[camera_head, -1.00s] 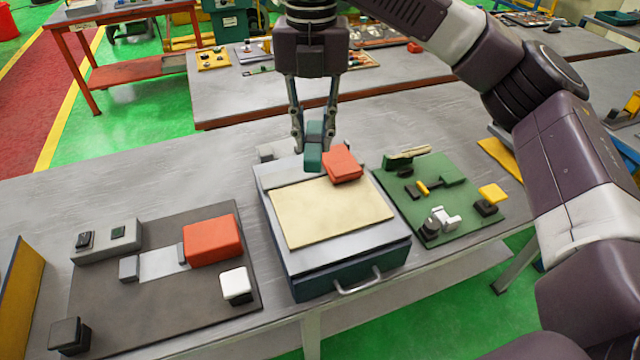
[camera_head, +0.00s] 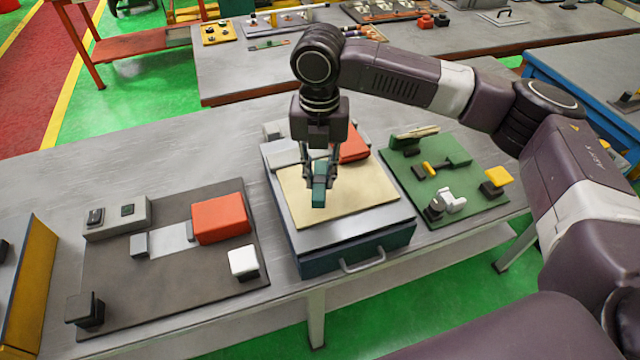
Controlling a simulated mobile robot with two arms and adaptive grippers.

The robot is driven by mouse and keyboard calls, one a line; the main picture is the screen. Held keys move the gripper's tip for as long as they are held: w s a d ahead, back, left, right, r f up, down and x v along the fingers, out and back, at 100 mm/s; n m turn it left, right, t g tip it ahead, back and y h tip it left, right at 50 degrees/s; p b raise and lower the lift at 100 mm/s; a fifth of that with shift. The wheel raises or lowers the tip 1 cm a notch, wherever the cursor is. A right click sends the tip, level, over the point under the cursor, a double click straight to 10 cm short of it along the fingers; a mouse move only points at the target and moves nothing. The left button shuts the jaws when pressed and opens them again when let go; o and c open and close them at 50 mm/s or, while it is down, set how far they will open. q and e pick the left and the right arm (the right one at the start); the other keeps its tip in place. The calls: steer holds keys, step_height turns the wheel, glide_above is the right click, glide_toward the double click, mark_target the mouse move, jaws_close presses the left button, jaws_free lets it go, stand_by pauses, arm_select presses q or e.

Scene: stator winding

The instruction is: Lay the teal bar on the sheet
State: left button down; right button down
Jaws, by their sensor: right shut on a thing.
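The teal bar (camera_head: 319,196) is held in my right gripper (camera_head: 319,180), whose fingers are shut on it. The sheet lies on top of a grey box with a dark teal drawer front (camera_head: 345,256) and a metal handle. My left gripper is not in view.
A red-orange block (camera_head: 352,146) is at the sheet's back edge, partly hidden by my gripper. A green board (camera_head: 440,185) with small parts is to the right. A dark board (camera_head: 180,285) with an orange block (camera_head: 220,218) is to the left.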

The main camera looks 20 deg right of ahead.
mark_target(320, 179)
step_height(320, 179, down, 4)
steer(key=shift+r+p, duration=0.2)
steer(key=shift+p, duration=0.1)
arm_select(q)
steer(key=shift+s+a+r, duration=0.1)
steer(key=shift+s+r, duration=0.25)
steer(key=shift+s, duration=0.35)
arm_select(e)
steer(key=shift+f, duration=0.15)
steer(key=c, duration=1.7)
jaws_free()
steer(key=shift+f, duration=0.1)
steer(key=shift+c, duration=0.2)
